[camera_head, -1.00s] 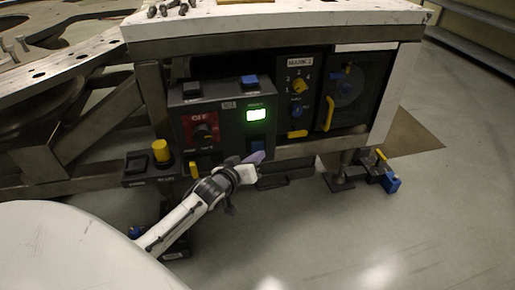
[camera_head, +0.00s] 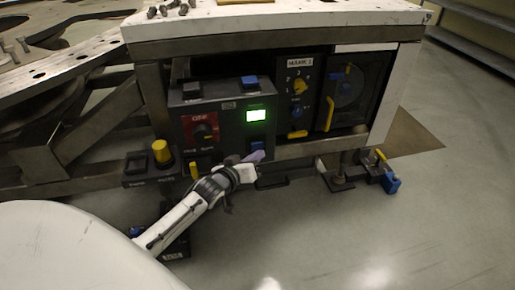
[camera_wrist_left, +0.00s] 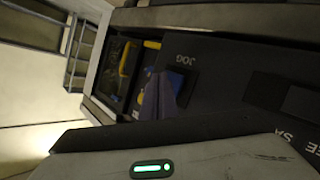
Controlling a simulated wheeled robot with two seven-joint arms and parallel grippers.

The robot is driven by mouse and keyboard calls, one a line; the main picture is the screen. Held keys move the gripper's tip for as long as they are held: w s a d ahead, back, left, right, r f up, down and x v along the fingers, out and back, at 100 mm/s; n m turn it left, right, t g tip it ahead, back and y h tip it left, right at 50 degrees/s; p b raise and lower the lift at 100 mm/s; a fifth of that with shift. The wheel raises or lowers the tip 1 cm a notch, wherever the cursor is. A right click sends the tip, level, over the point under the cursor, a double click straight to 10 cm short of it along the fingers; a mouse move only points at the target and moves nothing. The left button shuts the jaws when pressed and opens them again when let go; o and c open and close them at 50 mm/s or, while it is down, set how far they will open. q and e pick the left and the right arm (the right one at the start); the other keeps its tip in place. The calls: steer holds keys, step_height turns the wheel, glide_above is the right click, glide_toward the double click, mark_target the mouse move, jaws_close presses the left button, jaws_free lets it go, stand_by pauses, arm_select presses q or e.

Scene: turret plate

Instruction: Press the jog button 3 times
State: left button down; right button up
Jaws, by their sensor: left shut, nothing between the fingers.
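The jog button is a blue square (camera_head: 257,143) low on the dark control box, below the green display. In the left wrist view the blue button (camera_wrist_left: 184,86) is beside the white JOG label (camera_wrist_left: 180,60), partly behind my finger. My left gripper (camera_head: 256,156) is shut and empty, its purple-grey fingertips just below the button in the head view. The fingers also show in the left wrist view (camera_wrist_left: 163,98), overlapping the button's edge. I cannot tell whether they touch it or whether it is pushed in. My right gripper is not in view.
The control box carries a red switch panel (camera_head: 202,130), a lit green display (camera_head: 256,115) and another blue button (camera_head: 250,82) on top. A yellow button (camera_head: 161,152) is at left. A knob panel (camera_head: 298,98) is at right. Open floor lies in front.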

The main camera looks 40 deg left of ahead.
arm_select(q)
steer(key=shift+w+a+r, duration=0.1)
steer(key=shift+w+a, duration=0.45)
steer(key=shift+a, duration=0.05)
stand_by(1.1)
steer(key=shift+d, duration=0.1)
steer(key=shift+s+d+p, duration=0.7)
steer(key=shift+s+d+p, duration=1.5)
steer(key=shift+s+d, duration=0.15)
steer(key=shift+d, duration=0.3)
